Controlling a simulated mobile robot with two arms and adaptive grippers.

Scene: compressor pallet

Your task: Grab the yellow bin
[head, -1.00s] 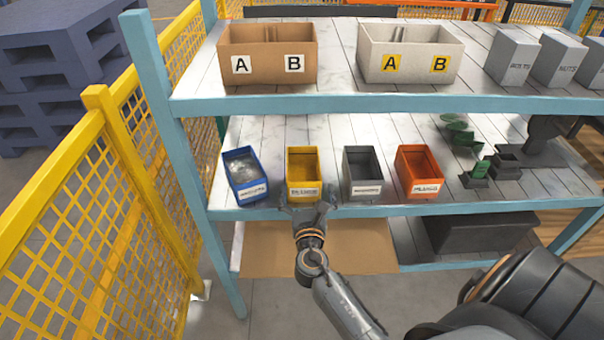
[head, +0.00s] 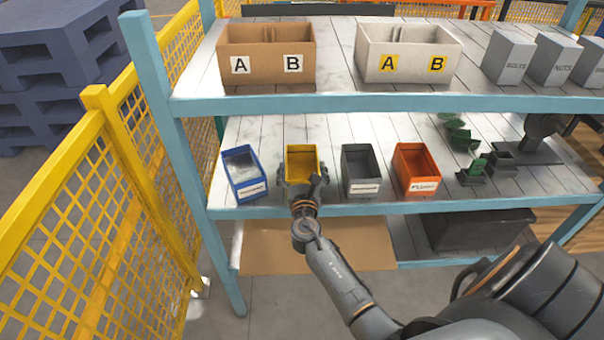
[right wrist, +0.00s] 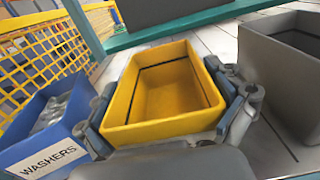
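The yellow bin (head: 303,163) stands on the middle shelf, between the blue bin and the dark grey bin. It looks empty in the right wrist view (right wrist: 165,95). My right gripper (head: 302,184) is at the bin's front, with one finger on each side of it. In the right wrist view its fingers (right wrist: 168,108) straddle the side walls, very close to them; I cannot tell whether they touch. The bin's front label is hidden behind the gripper in the head view. My left gripper is not in view.
The blue WASHERS bin (head: 243,173) is close beside my gripper's left finger. The dark grey bin (head: 361,170) is at right, then the orange bin (head: 416,168). The upper shelf edge (head: 380,103) runs above. Yellow mesh fencing (head: 80,215) stands at left.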

